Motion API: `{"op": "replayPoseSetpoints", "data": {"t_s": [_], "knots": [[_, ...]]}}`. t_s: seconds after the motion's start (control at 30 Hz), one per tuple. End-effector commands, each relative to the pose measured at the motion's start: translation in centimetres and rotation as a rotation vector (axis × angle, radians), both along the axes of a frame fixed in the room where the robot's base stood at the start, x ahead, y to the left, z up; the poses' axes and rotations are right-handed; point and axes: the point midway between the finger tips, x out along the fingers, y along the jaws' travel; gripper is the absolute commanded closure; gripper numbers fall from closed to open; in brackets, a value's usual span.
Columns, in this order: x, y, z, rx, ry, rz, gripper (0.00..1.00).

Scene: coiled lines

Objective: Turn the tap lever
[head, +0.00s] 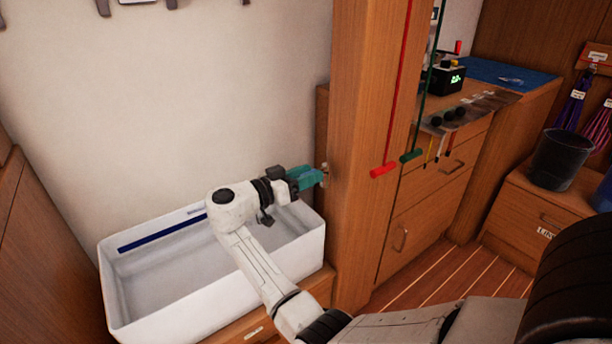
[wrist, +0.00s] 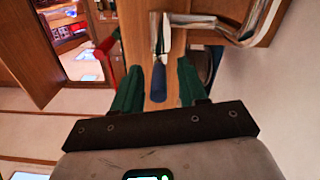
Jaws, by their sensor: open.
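The tap (wrist: 243,30) is chrome and shows at the upper right of the wrist view, with its curved pipe cut by the top edge. A narrow lever with a blue end (wrist: 158,88) points down the wrist picture and lies between my two green fingers. My gripper (wrist: 160,68) is open around this lever, with a gap visible on both sides; contact cannot be told. In the head view my gripper (head: 308,177) is beside the wooden post above the right end of the white basin (head: 200,297). There the tap is mostly hidden behind my gripper.
The wooden post (head: 350,120) stands directly right of my gripper. The pale wall (head: 200,90) is behind the basin.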

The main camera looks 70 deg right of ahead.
Motion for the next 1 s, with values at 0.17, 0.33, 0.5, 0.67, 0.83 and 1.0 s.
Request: {"op": "replayPoseSetpoints", "data": {"t_s": [0.17,0.33,0.5,0.67,0.83,1.0], "knots": [[0.7,1.0,0.0,0.0,0.0,0.002,0.58],[2.4,3.6,0.0,0.0,0.0,0.005,0.58],[4.1,6.3,0.0,0.0,0.001,0.003,0.58],[5.3,8.2,0.0,0.0,0.0,0.002,0.58],[5.8,9.1,0.0,0.0,0.0,0.0,0.58],[5.8,9.2,0.0,0.0,0.0,0.0,0.58]]}}
